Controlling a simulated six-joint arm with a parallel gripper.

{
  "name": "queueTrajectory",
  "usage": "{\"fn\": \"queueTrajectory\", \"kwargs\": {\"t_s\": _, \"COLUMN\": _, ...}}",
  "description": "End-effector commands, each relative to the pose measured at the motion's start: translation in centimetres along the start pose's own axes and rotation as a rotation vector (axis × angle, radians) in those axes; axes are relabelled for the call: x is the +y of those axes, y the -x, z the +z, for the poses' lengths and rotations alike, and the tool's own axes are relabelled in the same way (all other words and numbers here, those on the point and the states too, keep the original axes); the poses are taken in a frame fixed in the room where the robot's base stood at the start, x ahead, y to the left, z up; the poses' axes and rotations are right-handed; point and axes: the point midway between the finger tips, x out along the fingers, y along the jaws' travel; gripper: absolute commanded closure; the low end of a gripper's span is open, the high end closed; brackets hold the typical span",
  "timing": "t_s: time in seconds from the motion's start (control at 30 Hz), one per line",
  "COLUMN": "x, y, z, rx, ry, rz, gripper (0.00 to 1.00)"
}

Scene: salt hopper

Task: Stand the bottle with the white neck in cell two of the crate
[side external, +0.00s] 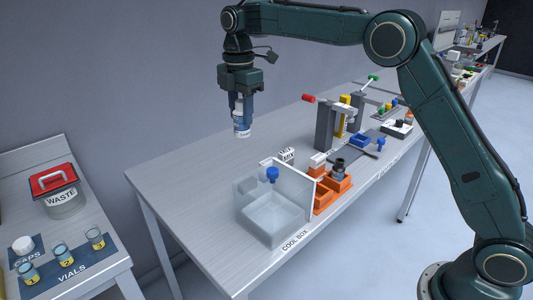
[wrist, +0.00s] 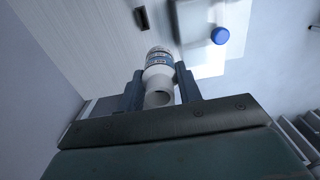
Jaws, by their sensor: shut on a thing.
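My gripper (side external: 241,103) is shut on a white bottle (side external: 242,122) with a blue printed label, held upright high above the left part of the table. In the wrist view the bottle (wrist: 158,56) sits between the two fingers of my gripper (wrist: 160,88), its round open white neck towards the camera. Orange block-like holders (side external: 326,199) stand right of the cool box; they may be the crate, but I cannot make out cell numbers. A dark-topped item (side external: 338,170) and a white-and-orange item (side external: 317,163) stand at them.
The clear cool box (side external: 270,218) with a raised panel and a blue knob (side external: 272,174) is at the table's front edge. A grey stand (side external: 325,124) with a red-ended bar rises behind. A waste bin (side external: 60,194) and vials (side external: 63,255) are on another table.

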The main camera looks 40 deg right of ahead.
Motion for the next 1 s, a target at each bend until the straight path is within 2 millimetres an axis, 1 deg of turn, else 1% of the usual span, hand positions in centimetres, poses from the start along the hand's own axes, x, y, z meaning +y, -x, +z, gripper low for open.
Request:
{"fn": "queueTrajectory", "kwargs": {"t_s": 0.03, "x": -0.6, "y": 0.2, "z": 1.2, "rx": 0.0, "ry": -0.004, "rz": 0.0, "gripper": 0.89}}
{"fn": "queueTrajectory", "kwargs": {"t_s": 0.2, "x": -2.7, "y": 0.3, "z": 4.8, "rx": 0.0, "ry": -0.004, "rz": -0.001, "gripper": 0.89}}
{"fn": "queueTrajectory", "kwargs": {"t_s": 0.37, "x": -5.1, "y": 0.3, "z": 7.8, "rx": 0.0, "ry": -0.004, "rz": 0.001, "gripper": 0.89}}
{"fn": "queueTrajectory", "kwargs": {"t_s": 0.6, "x": -9.2, "y": -0.1, "z": 11.8, "rx": 0.0, "ry": -0.004, "rz": 0.0, "gripper": 0.89}}
{"fn": "queueTrajectory", "kwargs": {"t_s": 0.8, "x": -12.3, "y": -0.6, "z": 13.9, "rx": 0.0, "ry": -0.002, "rz": 0.001, "gripper": 0.89}}
{"fn": "queueTrajectory", "kwargs": {"t_s": 0.9, "x": -13.3, "y": -0.8, "z": 14.5, "rx": 0.0, "ry": -0.002, "rz": 0.0, "gripper": 0.89}}
{"fn": "queueTrajectory", "kwargs": {"t_s": 1.0, "x": -13.9, "y": -0.9, "z": 14.9, "rx": 0.0, "ry": 0.0, "rz": 0.001, "gripper": 0.89}}
